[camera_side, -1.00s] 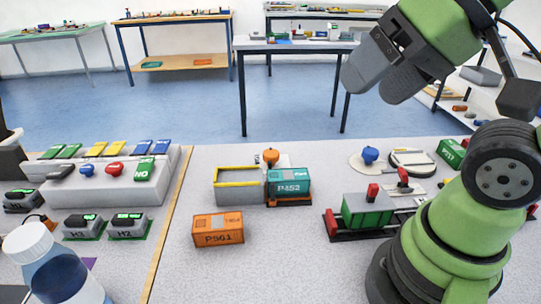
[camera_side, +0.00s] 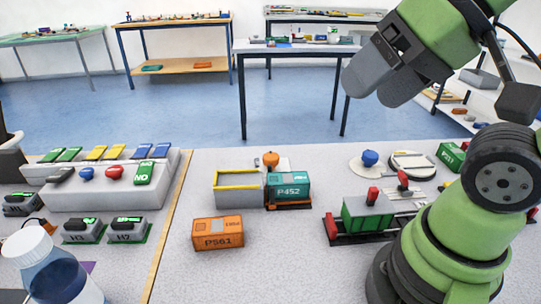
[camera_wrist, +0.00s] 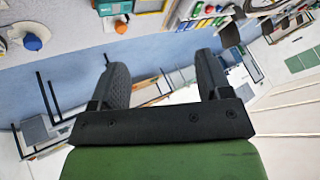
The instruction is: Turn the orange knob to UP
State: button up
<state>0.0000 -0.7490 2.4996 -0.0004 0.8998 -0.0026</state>
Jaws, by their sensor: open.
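The orange knob (camera_side: 271,159) is a small round-topped knob standing on the table behind a teal container marked P452 (camera_side: 289,188). Its lower part is mostly hidden, and I cannot read any label or setting on it. In the wrist view an orange knob (camera_wrist: 121,27) shows near the top edge, apart from my fingers. My gripper (camera_side: 374,88) is high above the table, to the right of the orange knob, and touches nothing. In the wrist view its two dark fingers are spread with nothing between them.
A grey bin with a yellow rim (camera_side: 238,188) stands left of the teal container. An orange container (camera_side: 218,233) lies in front. A blue knob (camera_side: 370,157) and a green wagon (camera_side: 367,213) are to the right. A button panel (camera_side: 105,190) is at left.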

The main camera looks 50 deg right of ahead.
jog(key=w+d+n+g+h, duration=0.1)
jog(key=w+d+n+h, duration=0.15)
jog(key=w+n, duration=0.5)
jog(key=n+g+h, duration=0.2)
jog(key=n, duration=2.5)
send_over(271, 156)
jog(key=s+a, duration=0.2)
jog(key=s, duration=0.1)
notch_tip(271, 156, down, 20)
jog(key=shift+m, duration=0.25)
jog(key=x, duration=0.9)
jog(key=shift+s+f, duration=0.2)
jog(key=c, duration=0.9)
